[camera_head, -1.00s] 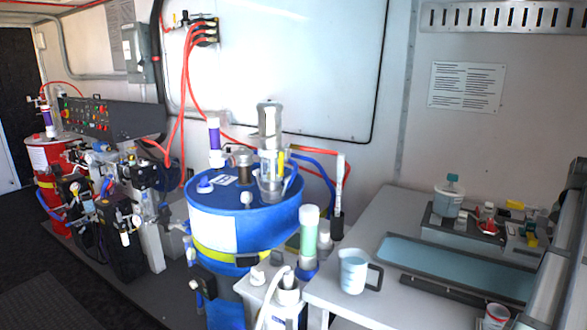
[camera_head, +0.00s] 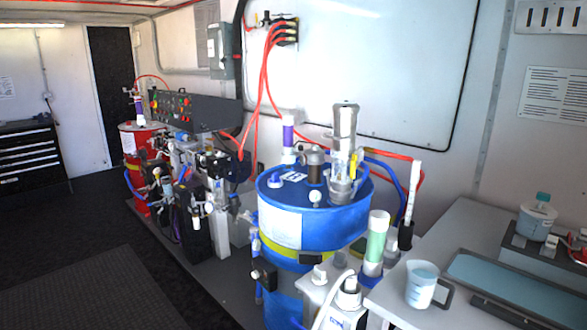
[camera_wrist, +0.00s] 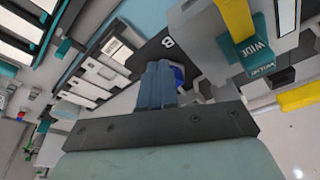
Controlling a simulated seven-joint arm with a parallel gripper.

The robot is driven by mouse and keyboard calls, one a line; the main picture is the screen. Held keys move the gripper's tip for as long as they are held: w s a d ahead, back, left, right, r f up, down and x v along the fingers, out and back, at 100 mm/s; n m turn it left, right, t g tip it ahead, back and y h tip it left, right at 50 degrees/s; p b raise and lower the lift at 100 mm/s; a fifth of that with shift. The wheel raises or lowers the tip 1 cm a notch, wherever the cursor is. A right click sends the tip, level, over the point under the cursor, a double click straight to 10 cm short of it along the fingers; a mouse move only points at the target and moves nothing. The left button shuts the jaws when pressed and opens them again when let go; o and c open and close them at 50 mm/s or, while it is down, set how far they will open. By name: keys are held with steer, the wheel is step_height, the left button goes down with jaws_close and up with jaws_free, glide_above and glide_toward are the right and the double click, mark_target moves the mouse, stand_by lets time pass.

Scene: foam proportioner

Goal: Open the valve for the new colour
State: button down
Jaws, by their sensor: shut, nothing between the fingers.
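My gripper (camera_wrist: 160,72) shows in the wrist view, its blue-grey fingers together and empty. It does not show in the head view. Beyond the fingers is a dark plate (camera_wrist: 150,50) marked with a letter that looks like B. A yellow bar (camera_wrist: 238,20) and a teal block (camera_wrist: 250,55) lettered WIDE are at its upper right, apart from the fingers. In the head view, a blue drum (camera_head: 330,225) has a dark fitting, perhaps a valve (camera_head: 263,275), low on its left side. I cannot tell which valve belongs to the new colour.
A grey bench (camera_head: 455,235) at right carries a jug (camera_head: 421,283) and a blue-topped tray (camera_head: 515,285). A red drum (camera_head: 132,145) and pumping machinery (camera_head: 190,185) stand along the wall. Red hoses (camera_head: 262,80) hang behind. The dark floor (camera_head: 75,270) at left is open.

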steer(key=shift+w+d, duration=0.15)
steer(key=shift+d, duration=0.15)
stand_by(0.8)
steer(key=shift+a, duration=0.45)
step_height(320, 180, up, 6)
stand_by(0.7)
